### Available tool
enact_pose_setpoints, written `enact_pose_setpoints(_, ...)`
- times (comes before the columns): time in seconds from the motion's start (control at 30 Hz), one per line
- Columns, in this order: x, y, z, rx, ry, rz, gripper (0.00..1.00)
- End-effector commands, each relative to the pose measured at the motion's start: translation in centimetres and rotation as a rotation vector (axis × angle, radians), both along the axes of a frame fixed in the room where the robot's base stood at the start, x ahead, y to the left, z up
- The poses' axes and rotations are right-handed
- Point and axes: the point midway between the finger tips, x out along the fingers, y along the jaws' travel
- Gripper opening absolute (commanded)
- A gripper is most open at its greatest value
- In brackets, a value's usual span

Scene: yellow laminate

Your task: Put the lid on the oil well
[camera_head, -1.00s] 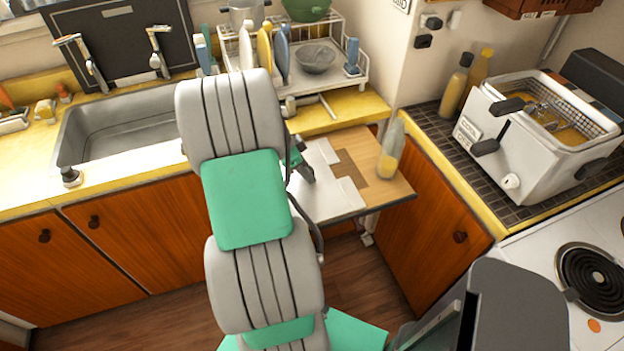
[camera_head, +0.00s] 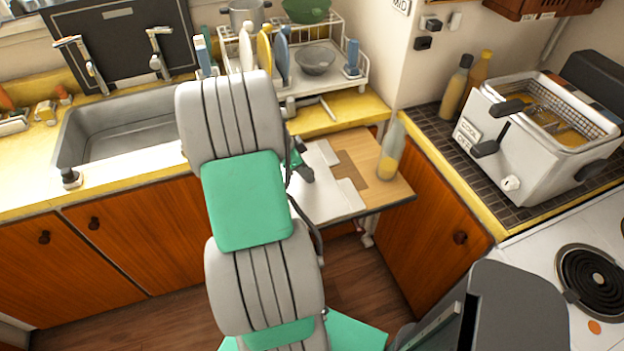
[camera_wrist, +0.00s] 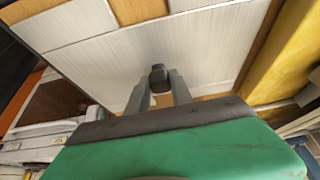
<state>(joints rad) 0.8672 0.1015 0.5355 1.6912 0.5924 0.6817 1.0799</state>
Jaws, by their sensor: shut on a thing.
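The white fryer (camera_head: 490,185), with oil and a wire basket (camera_head: 545,108) in its open well, stands on the right counter. My gripper (camera_head: 305,173) is low over the pull-out board, left of the fryer and largely hidden behind my arm. In the wrist view my gripper (camera_wrist: 158,88) is shut on a small dark knob (camera_wrist: 158,74). A pale ribbed panel (camera_wrist: 100,55) lies beneath the knob; it also shows in the head view (camera_head: 325,200). I cannot tell whether the knob is fixed to this panel, or whether the panel is the lid.
A bottle (camera_head: 390,152) stands at the right of the wooden pull-out board (camera_head: 375,200). Two bottles (camera_head: 456,88) stand left of the fryer. The dish rack (camera_head: 300,85) is behind the board, the sink (camera_head: 125,130) is left, and the stove (camera_head: 590,270) is front right.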

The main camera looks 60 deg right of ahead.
Motion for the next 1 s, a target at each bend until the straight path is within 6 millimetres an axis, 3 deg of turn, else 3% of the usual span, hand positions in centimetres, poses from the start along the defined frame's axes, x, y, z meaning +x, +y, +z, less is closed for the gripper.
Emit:
enact_pose_setpoints(0.23, 0.1, -0.1, 0.8, -0.003, -0.002, 0.000, 0.00)
enact_pose_setpoints(0.83, 0.1, -0.1, 6.9, -0.002, -0.002, 0.000, 0.00)
enact_pose_setpoints(1.0, 0.0, -0.1, 7.2, -0.002, -0.001, 0.000, 0.00)
